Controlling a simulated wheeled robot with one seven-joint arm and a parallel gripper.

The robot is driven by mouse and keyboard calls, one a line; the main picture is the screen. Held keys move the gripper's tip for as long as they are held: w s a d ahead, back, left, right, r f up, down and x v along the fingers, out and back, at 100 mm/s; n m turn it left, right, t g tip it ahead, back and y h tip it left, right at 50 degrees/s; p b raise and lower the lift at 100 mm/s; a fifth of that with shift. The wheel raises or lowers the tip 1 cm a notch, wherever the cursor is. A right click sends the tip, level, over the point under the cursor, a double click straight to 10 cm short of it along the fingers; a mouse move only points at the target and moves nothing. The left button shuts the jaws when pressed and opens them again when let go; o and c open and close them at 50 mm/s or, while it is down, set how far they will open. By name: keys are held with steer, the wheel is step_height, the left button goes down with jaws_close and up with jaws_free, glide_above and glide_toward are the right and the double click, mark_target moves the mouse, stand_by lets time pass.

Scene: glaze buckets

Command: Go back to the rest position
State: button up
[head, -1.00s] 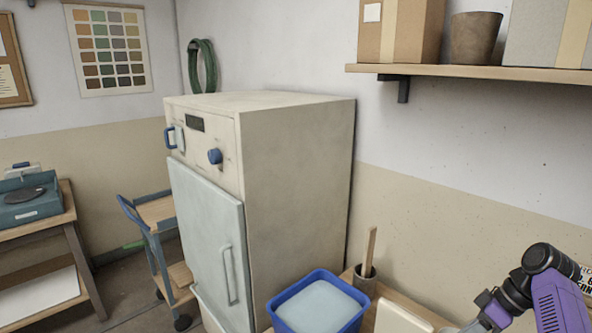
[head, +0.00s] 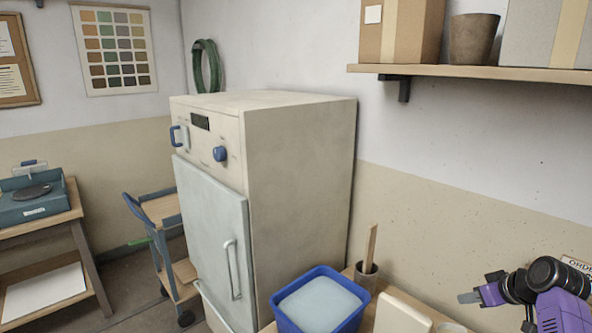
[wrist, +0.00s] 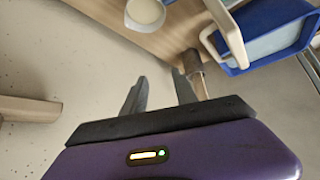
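My gripper (head: 470,297) is at the lower right in the head view, held up in front of the beige wall with purple arm links behind it. In the wrist view my gripper (wrist: 160,78) has its two dark fingers apart, with nothing between them. A blue bucket (head: 277,314) with pale glaze stands on the worktop at the bottom of the head view. It also shows at the upper right of the wrist view (wrist: 238,62). A round cream container (wrist: 130,20) with pale contents is at the wrist view's top edge.
A pot holding a wooden stick (head: 366,274) stands beside the blue bucket. The kiln-like cabinet (head: 300,170) stands left of it. A wall shelf (head: 470,71) with boxes and a pot hangs above my arm. A blue trolley (head: 160,245) stands farther left.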

steer(key=s+a+f+m+t+h, duration=0.2)
steer(key=s+a+t+h, duration=0.15)
steer(key=s+a, duration=0.35)
steer(key=s+a+f+m+t+h, duration=0.2)
steer(key=s+a+t, duration=0.3)
steer(key=s, duration=0.4)
steer(key=s+a+r+n+y, duration=0.1)
steer(key=s+a+r, duration=0.1)
steer(key=s+a, duration=0.4)
steer(key=s+a+r+g+y, duration=0.1)
steer(key=s+a, duration=0.5)
steer(key=s, duration=1.1)
steer(key=s+a+r+n+y, duration=0.1)
steer(key=s+a+r+y, duration=0.2)
steer(key=s, duration=0.9)
steer(key=a+r, duration=0.1)
steer(key=a, duration=0.2)
steer(key=shift+a+r+n+g, duration=0.15)
steer(key=shift+r+n+g, duration=0.1)
steer(key=shift+n+g, duration=0.1)
steer(key=shift+s, duration=0.1)
